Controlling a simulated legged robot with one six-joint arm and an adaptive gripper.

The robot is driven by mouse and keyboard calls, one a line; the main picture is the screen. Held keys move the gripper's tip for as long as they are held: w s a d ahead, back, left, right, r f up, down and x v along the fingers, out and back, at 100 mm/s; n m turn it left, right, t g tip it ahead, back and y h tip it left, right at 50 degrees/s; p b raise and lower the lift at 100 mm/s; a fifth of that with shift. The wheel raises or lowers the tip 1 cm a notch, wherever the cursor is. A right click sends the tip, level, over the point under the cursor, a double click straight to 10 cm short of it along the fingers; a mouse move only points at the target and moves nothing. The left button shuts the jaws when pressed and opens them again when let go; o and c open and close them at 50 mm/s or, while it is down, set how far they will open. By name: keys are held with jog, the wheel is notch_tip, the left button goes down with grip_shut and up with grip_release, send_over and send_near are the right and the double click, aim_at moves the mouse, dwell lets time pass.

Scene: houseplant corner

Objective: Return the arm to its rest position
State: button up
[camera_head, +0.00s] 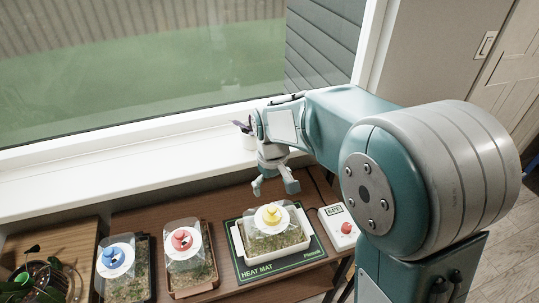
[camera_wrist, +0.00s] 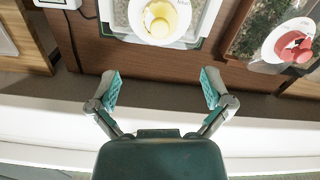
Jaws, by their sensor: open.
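My gripper (camera_head: 275,189) is open and empty above the back edge of the wooden table, near the window sill. In the wrist view its two fingers (camera_wrist: 160,88) are spread apart with nothing between them. A tray with a clear cover and yellow knob (camera_head: 272,215) sits on the green heat mat (camera_head: 248,273), just in front of my gripper. The yellow knob also shows at the top of the wrist view (camera_wrist: 160,18). My arm reaches out from the right over the table.
Trays with a red-knobbed cover (camera_head: 182,239) and a blue-knobbed cover (camera_head: 116,257) stand to the left. A controller with a red dial (camera_head: 345,229) is right of the mat. A small pot (camera_head: 247,141) stands on the white window sill (camera_head: 110,177). A potted plant (camera_head: 38,277) is at far left.

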jog(key=s+d+r+m+t, duration=0.2)
jog(key=s+d+r, duration=0.4)
jog(key=s, duration=0.3)
jog(key=s+d+r+m+t, duration=0.3)
jog(key=s+d+r, duration=0.3)
jog(key=s, duration=0.4)
jog(key=shift+s+d+m+t, duration=0.2)
jog(key=shift+d+m+t, duration=0.1)
jog(key=shift+d, duration=0.15)
jog(key=shift+d, duration=0.1)
